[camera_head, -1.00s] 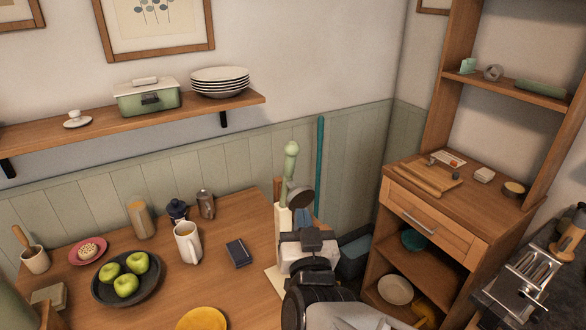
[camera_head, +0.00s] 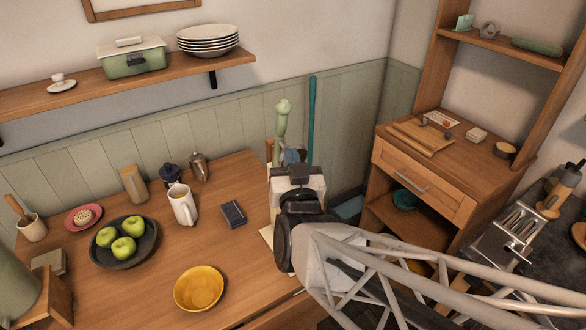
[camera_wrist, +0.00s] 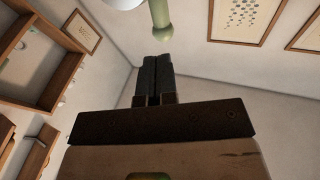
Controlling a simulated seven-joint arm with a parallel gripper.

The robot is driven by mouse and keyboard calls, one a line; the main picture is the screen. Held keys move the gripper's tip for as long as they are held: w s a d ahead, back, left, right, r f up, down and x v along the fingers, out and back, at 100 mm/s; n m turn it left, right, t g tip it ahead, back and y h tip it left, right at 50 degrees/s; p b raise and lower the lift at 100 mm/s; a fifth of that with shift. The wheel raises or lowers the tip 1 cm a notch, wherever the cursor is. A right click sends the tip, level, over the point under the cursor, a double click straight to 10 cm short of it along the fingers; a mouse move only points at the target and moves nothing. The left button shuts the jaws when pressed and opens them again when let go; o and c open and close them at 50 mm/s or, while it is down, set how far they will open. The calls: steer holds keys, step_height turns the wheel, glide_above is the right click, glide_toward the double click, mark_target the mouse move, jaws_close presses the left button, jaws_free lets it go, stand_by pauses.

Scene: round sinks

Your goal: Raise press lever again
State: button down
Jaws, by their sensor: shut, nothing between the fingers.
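The press lever (camera_head: 282,118) is a pale green handle with a rounded knob at its top, and it stands upright at the table's far right edge. My gripper (camera_head: 292,155) is in front of the press, low beside the lever, and hides most of the press body. In the wrist view, my gripper's dark fingers (camera_wrist: 155,75) are together with nothing between them. The green lever (camera_wrist: 160,18) also shows there, just beyond the fingertips. I cannot tell whether the fingers touch it.
The wooden table (camera_head: 150,255) holds a yellow bowl (camera_head: 199,288), a dark bowl of green apples (camera_head: 124,265), a white mug (camera_head: 183,205) and a dark notebook (camera_head: 233,214). A wooden cabinet (camera_head: 425,180) stands to the right. A teal pole (camera_head: 311,120) stands behind the press.

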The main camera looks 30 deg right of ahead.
mark_target(281, 119)
steer(key=shift+x, duration=4.7)
steer(key=shift+w+r+g, duration=0.25)
steer(key=shift+w+g, duration=0.15)
steer(key=shift+w, duration=0.3)
steer(key=shift+w+r+n+g+y, duration=0.15)
steer(key=shift+w+r+g, duration=0.05)
steer(key=shift+w, duration=0.7)
steer(key=shift+w+r+n+g+y, duration=0.15)
steer(key=shift+w+r+g, duration=0.1)
steer(key=shift+w, duration=0.65)
steer(key=shift+s+a, duration=0.1)
steer(key=r+v, duration=0.1)
steer(key=v, duration=1.2)
steer(key=shift+s+r, duration=0.2)
steer(key=shift+s, duration=0.2)
steer(key=shift+a, duration=0.1)
